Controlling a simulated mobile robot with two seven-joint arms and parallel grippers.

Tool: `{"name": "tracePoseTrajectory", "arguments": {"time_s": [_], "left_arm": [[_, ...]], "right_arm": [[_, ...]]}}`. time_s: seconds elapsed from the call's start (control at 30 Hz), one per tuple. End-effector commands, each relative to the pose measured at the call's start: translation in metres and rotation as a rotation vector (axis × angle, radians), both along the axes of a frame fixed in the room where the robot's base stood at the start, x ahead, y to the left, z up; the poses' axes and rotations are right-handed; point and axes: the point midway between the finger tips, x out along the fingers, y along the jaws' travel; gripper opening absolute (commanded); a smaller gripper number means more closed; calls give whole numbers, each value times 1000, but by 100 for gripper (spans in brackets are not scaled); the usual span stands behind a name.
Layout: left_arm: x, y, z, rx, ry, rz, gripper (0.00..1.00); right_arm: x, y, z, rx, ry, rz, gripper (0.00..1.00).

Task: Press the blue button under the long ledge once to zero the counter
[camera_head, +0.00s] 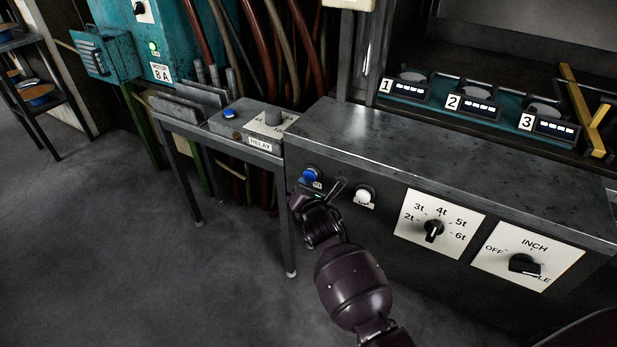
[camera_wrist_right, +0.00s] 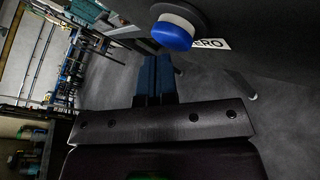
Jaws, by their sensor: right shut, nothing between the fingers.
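The blue button (camera_head: 310,174) is on the front panel under the long ledge (camera_head: 430,165), at its left end. In the right wrist view the blue button (camera_wrist_right: 172,34) stands out from its dark collar, with a white label (camera_wrist_right: 212,44) ending in "ERO" beside it. My right gripper (camera_head: 337,187) is shut and empty, close to the panel just below and right of the button. In the wrist view its fingertips (camera_wrist_right: 154,62) are just below the button; a small gap seems to show. I cannot tell if they touch. My left gripper is not in view.
A white button (camera_head: 365,195) and two black knobs (camera_head: 434,231) (camera_head: 524,264) are to the right on the same panel. Another blue button (camera_head: 230,114) is on the relay table at left. Numbered counters (camera_head: 480,107) stand behind the ledge. Open floor (camera_head: 130,250) lies left.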

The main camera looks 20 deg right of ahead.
Motion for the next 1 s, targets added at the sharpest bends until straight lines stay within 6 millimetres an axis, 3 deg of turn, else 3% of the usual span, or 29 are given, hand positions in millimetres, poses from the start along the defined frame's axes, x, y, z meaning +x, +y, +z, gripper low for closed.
{"name": "tracePoseTrajectory", "arguments": {"time_s": [1.0], "left_arm": [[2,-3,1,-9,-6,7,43]], "right_arm": [[6,-8,0,0,-1,1,0]]}}
